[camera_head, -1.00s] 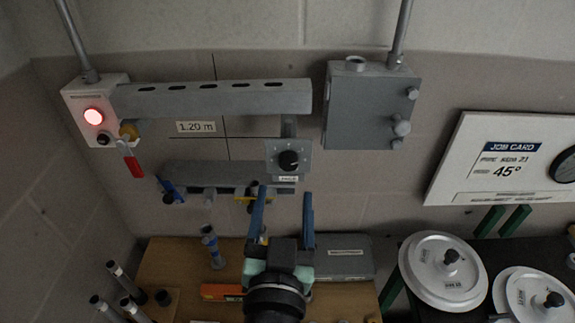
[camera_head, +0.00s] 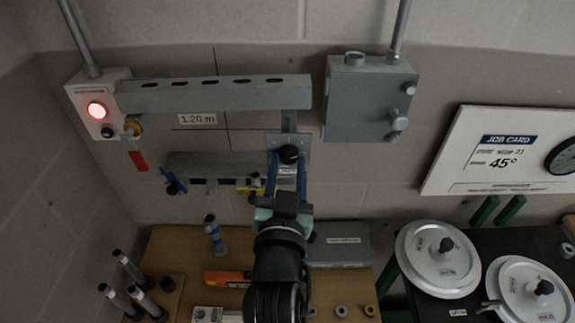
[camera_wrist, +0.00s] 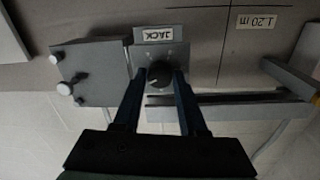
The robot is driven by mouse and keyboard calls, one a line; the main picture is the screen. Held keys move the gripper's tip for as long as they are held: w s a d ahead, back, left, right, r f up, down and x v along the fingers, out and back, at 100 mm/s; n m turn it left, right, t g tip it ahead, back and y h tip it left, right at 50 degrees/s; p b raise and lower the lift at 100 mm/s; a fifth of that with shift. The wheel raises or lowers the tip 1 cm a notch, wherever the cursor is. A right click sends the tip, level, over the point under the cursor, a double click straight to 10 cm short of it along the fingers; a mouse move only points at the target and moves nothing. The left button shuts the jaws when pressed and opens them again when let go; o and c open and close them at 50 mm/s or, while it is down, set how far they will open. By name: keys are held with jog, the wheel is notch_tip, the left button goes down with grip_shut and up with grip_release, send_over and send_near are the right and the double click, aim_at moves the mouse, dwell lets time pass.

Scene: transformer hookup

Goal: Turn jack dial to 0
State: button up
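The jack dial (camera_head: 288,154) is a round black knob on a grey plate under the wall rail. My gripper (camera_head: 287,158) reaches up to it, with one blue finger on each side of the knob. In the wrist view the knob (camera_wrist: 160,74) fills the space between the fingertips (camera_wrist: 161,76), and the fingers appear shut on its sides. A white label reading JACK (camera_wrist: 158,34) is beside the dial there. A small pale mark shows on the knob, but its exact setting is too small to read.
A grey rail (camera_head: 215,95) runs above the dial, and a grey box (camera_head: 368,105) is to its right. A white box with a lit red lamp (camera_head: 97,110) is at the left. A lower shelf (camera_head: 215,163) with small tools is close beside my fingers.

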grip_shut()
jog(key=shift+n, duration=0.4)
jog(key=n, duration=0.5)
jog(key=shift+n, duration=0.4)
jog(key=n+p, duration=0.1)
jog(key=n, duration=0.2)
jog(key=shift+d+n+t+y+p, duration=0.1)
jog(key=shift+n+t+y+p, duration=0.2)
jog(key=shift+p, duration=0.1)
jog(key=shift+n+p, duration=0.85)
jog(key=shift+n, duration=0.65)
